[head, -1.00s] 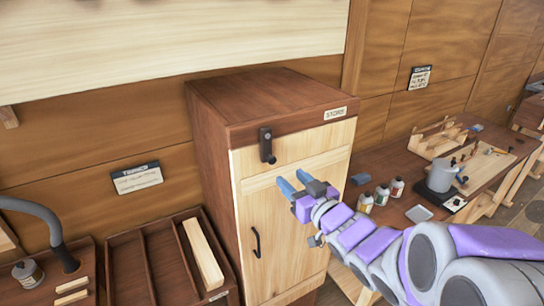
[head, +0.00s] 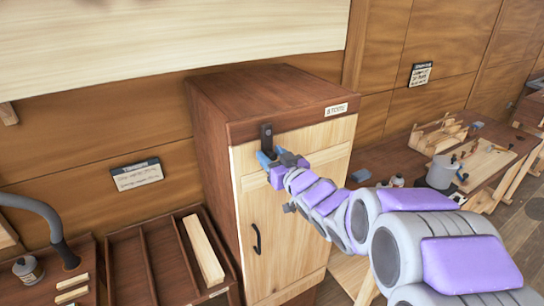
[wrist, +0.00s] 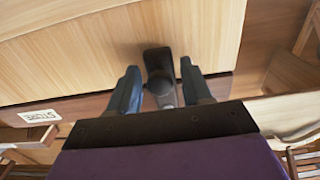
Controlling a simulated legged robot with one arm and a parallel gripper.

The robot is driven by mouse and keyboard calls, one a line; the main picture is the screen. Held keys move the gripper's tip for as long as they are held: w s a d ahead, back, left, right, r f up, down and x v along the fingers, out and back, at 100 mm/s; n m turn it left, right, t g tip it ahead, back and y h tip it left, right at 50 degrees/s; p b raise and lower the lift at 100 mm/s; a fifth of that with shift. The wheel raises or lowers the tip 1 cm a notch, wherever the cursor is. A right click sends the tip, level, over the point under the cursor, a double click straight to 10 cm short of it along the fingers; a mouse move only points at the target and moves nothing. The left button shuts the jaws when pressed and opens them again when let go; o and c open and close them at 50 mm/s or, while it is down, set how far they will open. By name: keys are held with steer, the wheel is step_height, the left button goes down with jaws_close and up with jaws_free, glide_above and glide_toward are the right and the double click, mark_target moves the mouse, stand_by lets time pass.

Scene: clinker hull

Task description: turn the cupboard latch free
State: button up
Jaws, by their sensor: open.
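The cupboard (head: 208,140) is a tall brown cabinet with a pale wooden door (head: 300,220) and a STORE label (head: 336,109). Its dark latch (head: 266,131) is at the top left of the door, its upper plate showing above my gripper and its lower part hidden in the head view. My gripper (head: 270,157) is at the latch with blue fingers. In the wrist view, the latch (wrist: 157,62) lies between the two open fingers of my gripper (wrist: 160,82), with visible gaps on both sides. I cannot tell whether either finger touches it.
A black door handle (head: 256,240) sits lower on the door. A divided tray (head: 150,262) with a pale wood block stands at left. A workbench (head: 400,155) with bottles, a grey pot (head: 441,174) and wooden pieces is at right.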

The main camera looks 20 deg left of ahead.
steer(key=shift+c, duration=0.2)
jaws_close()
